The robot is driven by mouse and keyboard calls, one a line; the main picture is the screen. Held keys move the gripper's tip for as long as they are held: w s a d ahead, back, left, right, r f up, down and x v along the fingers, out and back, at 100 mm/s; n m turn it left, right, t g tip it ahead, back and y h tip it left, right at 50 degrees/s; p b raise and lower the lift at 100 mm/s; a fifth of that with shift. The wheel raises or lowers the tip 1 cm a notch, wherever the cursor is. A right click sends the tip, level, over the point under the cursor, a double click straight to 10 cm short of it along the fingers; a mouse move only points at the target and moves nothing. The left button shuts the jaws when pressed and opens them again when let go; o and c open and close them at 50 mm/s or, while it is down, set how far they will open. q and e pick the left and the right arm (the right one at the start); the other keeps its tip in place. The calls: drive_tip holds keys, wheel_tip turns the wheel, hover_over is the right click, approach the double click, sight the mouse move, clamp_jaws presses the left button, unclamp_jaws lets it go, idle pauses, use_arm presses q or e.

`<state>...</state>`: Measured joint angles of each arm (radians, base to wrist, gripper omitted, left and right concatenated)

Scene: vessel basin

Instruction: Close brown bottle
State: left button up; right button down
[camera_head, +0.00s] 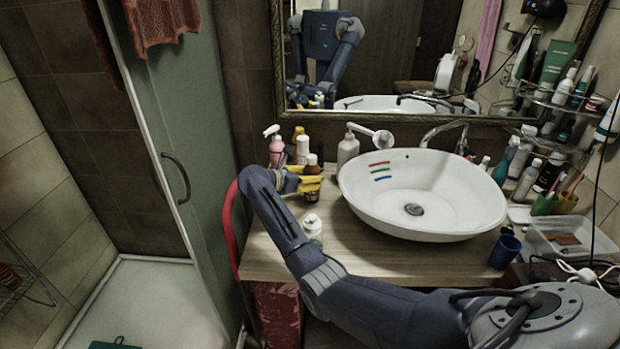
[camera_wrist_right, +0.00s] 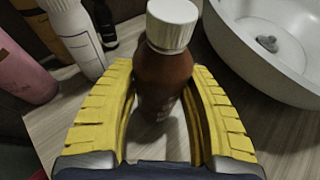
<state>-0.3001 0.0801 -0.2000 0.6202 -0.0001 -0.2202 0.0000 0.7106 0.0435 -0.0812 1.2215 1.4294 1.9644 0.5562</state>
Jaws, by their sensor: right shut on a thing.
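The brown bottle (camera_head: 313,196) stands upright on the wooden counter, left of the basin. In the right wrist view the brown bottle (camera_wrist_right: 162,80) has a white cap (camera_wrist_right: 172,24) on its top; how tightly it sits I cannot tell. My right gripper (camera_head: 316,182) has its yellow fingers around the bottle's body, below the cap. In the right wrist view my right gripper (camera_wrist_right: 163,90) is shut on the bottle, one finger on each side. My left gripper is not in view.
The white basin (camera_head: 425,222) is close to the bottle's right. A pink spray bottle (camera_head: 276,150), a white pump bottle (camera_head: 348,150) and other bottles stand beside and behind it. A white container (camera_head: 312,226) stands nearer the counter's front.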

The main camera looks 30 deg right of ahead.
drive_tip(key=c, duration=0.7)
unclamp_jaws()
drive_tip(key=shift+f, duration=0.1)
drive_tip(key=shift+a+r, duration=0.1)
drive_tip(key=shift+r, duration=0.1)
drive_tip(key=v, duration=1.1)
drive_tip(key=shift+s+a+r, duration=0.1)
drive_tip(key=shift+a, duration=0.25)
